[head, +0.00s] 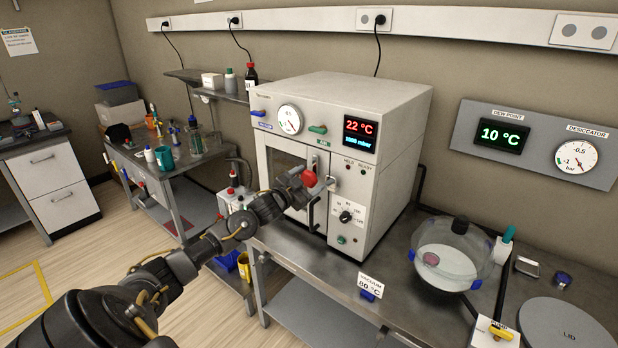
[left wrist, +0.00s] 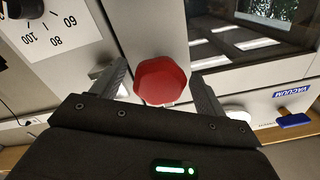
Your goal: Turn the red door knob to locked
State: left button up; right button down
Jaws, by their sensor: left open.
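The red door knob (head: 309,179) is on the front of the white vacuum oven (head: 398,105), at the right side of its glass door. In the left wrist view the knob (left wrist: 161,80) is a red, many-sided cap. My left gripper (head: 300,183) is at the knob. In the left wrist view its two open fingers (left wrist: 158,82) stand on either side of the knob, with a gap visible on each side. The knob's locked or unlocked marks cannot be made out. My right gripper is not in view.
A vertical door handle (head: 313,213) is just below the knob. A black dial (head: 346,216) is on the lower right panel. A glass desiccator (head: 447,258) stands on the bench to the right. A shelf with bottles (head: 230,84) is behind left.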

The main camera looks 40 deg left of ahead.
pick_arm(q)
jog(key=shift+w, duration=0.35)
jog(key=shift+c, duration=0.3)
